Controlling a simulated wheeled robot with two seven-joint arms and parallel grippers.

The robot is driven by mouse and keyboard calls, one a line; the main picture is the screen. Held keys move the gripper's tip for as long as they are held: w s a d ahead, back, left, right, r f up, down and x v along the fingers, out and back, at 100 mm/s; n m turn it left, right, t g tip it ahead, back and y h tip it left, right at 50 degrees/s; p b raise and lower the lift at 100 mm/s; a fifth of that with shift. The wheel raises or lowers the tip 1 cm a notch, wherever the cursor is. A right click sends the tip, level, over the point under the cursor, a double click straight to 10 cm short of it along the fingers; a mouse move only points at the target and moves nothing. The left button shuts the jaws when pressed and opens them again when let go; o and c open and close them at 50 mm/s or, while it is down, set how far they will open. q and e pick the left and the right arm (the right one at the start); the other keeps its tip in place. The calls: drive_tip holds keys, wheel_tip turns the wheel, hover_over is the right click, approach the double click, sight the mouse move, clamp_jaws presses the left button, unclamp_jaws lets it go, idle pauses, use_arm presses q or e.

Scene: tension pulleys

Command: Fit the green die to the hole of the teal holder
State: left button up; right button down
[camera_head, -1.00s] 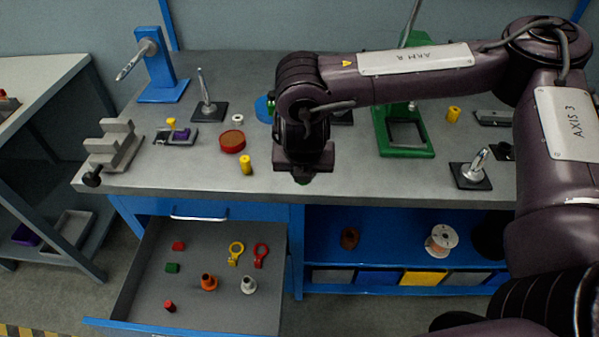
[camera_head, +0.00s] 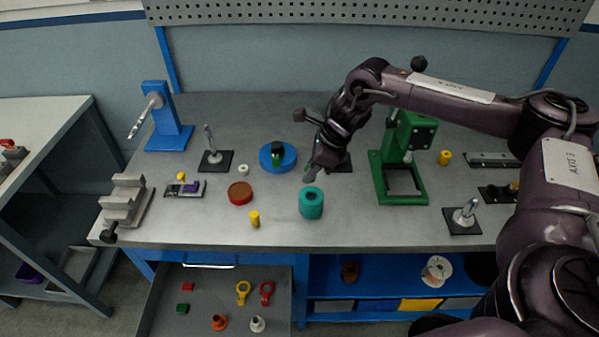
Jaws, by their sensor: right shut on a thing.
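The teal holder (camera_head: 311,205) is an upright cylinder on the bench, left of the green press stand. Its round top hole faces up and looks empty. My right gripper (camera_head: 311,175) points down and slightly left, just behind and above the holder's rim, and looks apart from it. It is shut on a small piece that I take to be the green die. The jaws largely hide that piece, and its colour is not clear. My left gripper is not in view.
A red round dish (camera_head: 240,194) and yellow cylinder (camera_head: 255,219) lie left. The green press stand (camera_head: 421,198) is to the right. An open drawer (camera_head: 205,285) holds small parts.

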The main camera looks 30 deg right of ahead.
drive_tip(key=shift+w+d+r+n, duration=0.25)
drive_tip(key=shift+w+d+n, duration=0.15)
drive_tip(key=shift+n, duration=0.3)
drive_tip(key=shift+s+f+b, duration=0.15)
drive_tip(key=shift+f+b, duration=0.25)
drive_tip(key=shift+f, duration=0.25)
wheel_tip(320, 180, down, 5)
drive_tip(key=b, duration=0.4)
drive_tip(key=shift+f, duration=0.35)
drive_tip(key=shift+f+y+b, duration=0.15)
drive_tip(key=shift+y+b, duration=0.15)
idle(0.5)
drive_tip(key=shift+f+b, duration=0.35)
drive_tip(key=shift+f, duration=0.3)
